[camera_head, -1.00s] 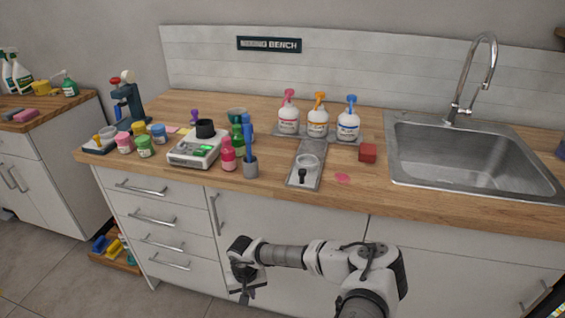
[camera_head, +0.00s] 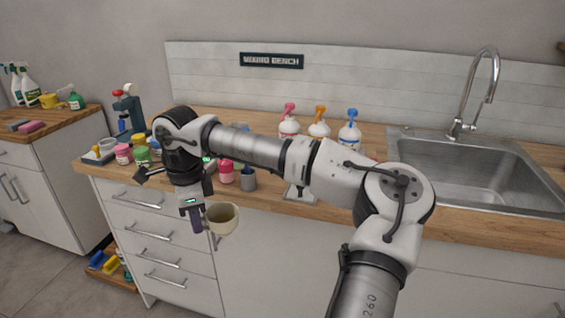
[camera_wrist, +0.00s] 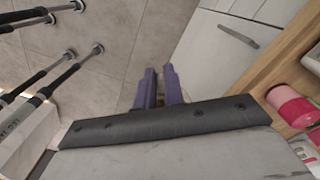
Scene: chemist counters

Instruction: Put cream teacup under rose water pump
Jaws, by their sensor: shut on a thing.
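My gripper (camera_head: 197,222) hangs in front of the counter, at about the height of the upper drawers. Its purple fingers are shut on the cream teacup (camera_head: 224,219), which sits to their right and looks roughly upright. Three pump bottles stand at the back of the counter: one with a pink pump (camera_head: 289,126), one orange (camera_head: 319,128), one blue (camera_head: 349,131). Their labels are too small to read. My arm hides most of the counter in front of them.
The grey tray (camera_head: 300,197) below the bottles is mostly hidden by my arm. A pink bottle (camera_head: 226,172) and a grey holder (camera_head: 249,180) stand left of it. Several jars and a scale crowd the left. The sink (camera_head: 480,175) is on the right.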

